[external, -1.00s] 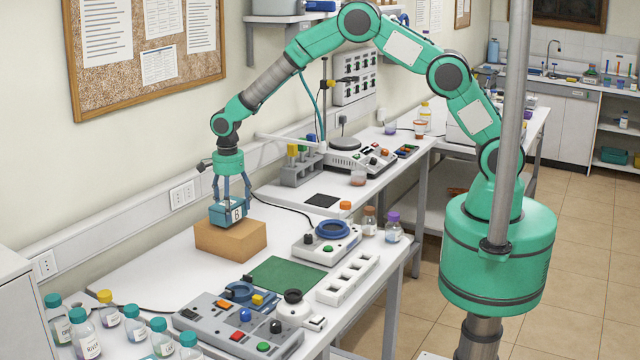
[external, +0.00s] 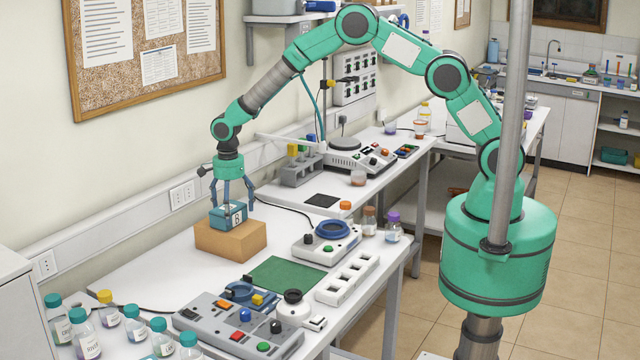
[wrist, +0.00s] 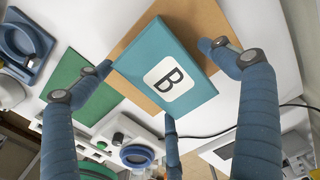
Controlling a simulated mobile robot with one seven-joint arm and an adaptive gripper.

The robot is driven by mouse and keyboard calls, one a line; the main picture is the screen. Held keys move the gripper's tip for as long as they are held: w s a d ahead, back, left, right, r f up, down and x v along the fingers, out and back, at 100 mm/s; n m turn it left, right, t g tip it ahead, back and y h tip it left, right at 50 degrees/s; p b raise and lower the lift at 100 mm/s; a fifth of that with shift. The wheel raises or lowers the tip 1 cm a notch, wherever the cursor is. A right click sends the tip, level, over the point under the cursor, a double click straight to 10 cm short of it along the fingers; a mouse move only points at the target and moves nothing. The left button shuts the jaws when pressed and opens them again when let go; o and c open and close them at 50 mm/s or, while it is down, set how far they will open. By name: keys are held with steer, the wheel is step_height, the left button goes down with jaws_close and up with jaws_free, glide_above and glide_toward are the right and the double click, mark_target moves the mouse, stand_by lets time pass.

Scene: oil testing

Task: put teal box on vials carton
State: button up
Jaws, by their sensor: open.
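The teal box (external: 229,216) has a white label with the letter B. It rests on top of the brown vials carton (external: 231,240) on the white bench. The wrist view shows the teal box (wrist: 165,75) tilted in the picture, over the brown carton (wrist: 202,22). My gripper (external: 231,206) is directly above and around the box, with its blue fingers spread open. In the wrist view the fingers of my gripper (wrist: 165,85) stand apart from the box sides; the lower finger's tip is close to the box edge.
A green mat (external: 287,275) and a grey control panel (external: 238,322) lie in front of the carton. A device with a blue ring (external: 332,229) stands to the right. Several capped bottles (external: 87,338) stand at the front left. Bare bench lies left of the carton.

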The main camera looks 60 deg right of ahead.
mark_target(231, 208)
step_height(231, 208, up, 12)
steer(key=shift+b, duration=0.35)
stand_by(0.4)
steer(key=shift+r, duration=0.1)
stand_by(0.5)
